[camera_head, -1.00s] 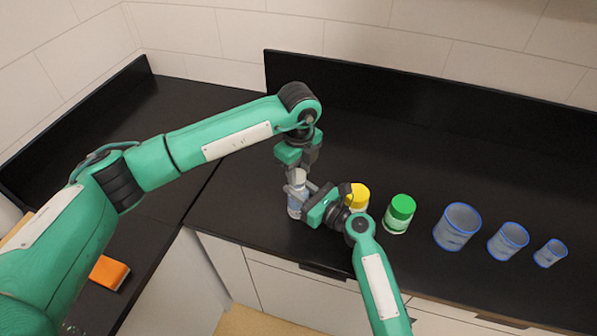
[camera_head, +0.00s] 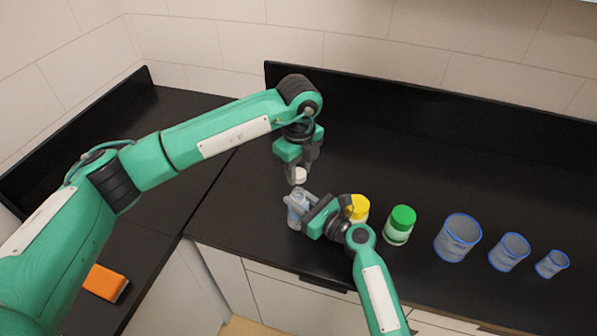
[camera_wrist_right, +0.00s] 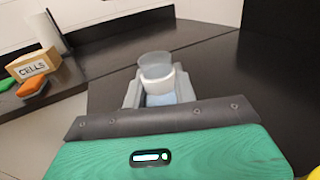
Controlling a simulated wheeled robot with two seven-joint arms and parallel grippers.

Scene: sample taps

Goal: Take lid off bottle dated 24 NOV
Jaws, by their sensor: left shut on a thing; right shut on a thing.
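A small clear bottle with a bluish lower part (camera_head: 295,217) stands at the counter's front edge. It also shows in the right wrist view (camera_wrist_right: 160,98), between the fingers, with a clear open-looking top. My right gripper (camera_head: 303,205) is shut on the bottle from the right side and partly covers it. My left gripper (camera_head: 299,168) points down above the bottle, shut on a white lid (camera_head: 299,176). The lid is apart from the bottle, just above it. No date is readable on any bottle.
A yellow-lidded jar (camera_head: 358,206) stands close beside my right gripper. A green-lidded jar (camera_head: 400,225) and blue-rimmed cups (camera_head: 457,238) stand further right. An orange block (camera_head: 105,283) lies at left. The right wrist view shows a box marked CELLS (camera_wrist_right: 33,66).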

